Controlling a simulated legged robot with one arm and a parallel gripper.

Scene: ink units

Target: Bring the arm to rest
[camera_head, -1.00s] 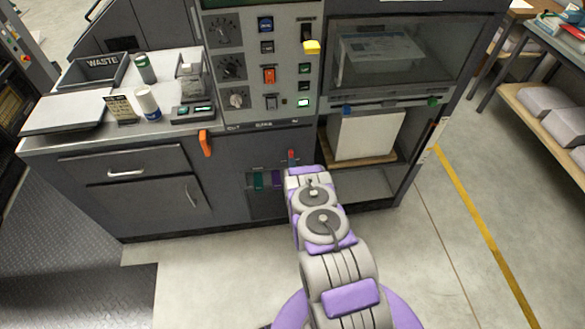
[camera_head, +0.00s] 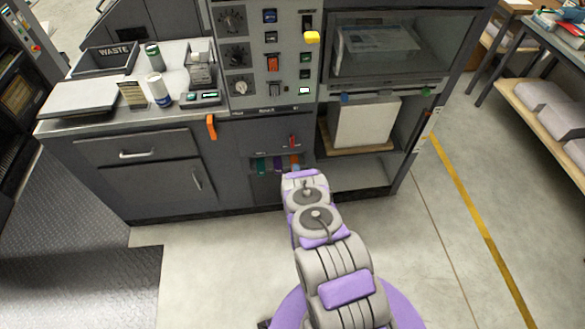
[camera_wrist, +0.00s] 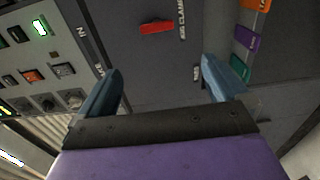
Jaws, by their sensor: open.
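My arm (camera_head: 318,217), purple and grey, reaches forward from the bottom of the head view toward the front of the dark machine cabinet. My gripper's tips are hidden behind the arm in that view. In the wrist view my gripper (camera_wrist: 163,88) shows two blue-grey fingers spread wide, with nothing between them. A red lever (camera_wrist: 157,27) on the dark panel lies beyond the fingers and apart from them. It also shows in the head view (camera_head: 293,141).
Orange (camera_head: 294,161), purple (camera_head: 278,165) and teal (camera_head: 261,165) tabs sit in a recess below the lever. An orange handle (camera_head: 211,127) sticks out from the cabinet. A counter (camera_head: 121,107) holds the waste tray (camera_head: 106,60) and bottles. Open floor (camera_head: 215,270) lies in front.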

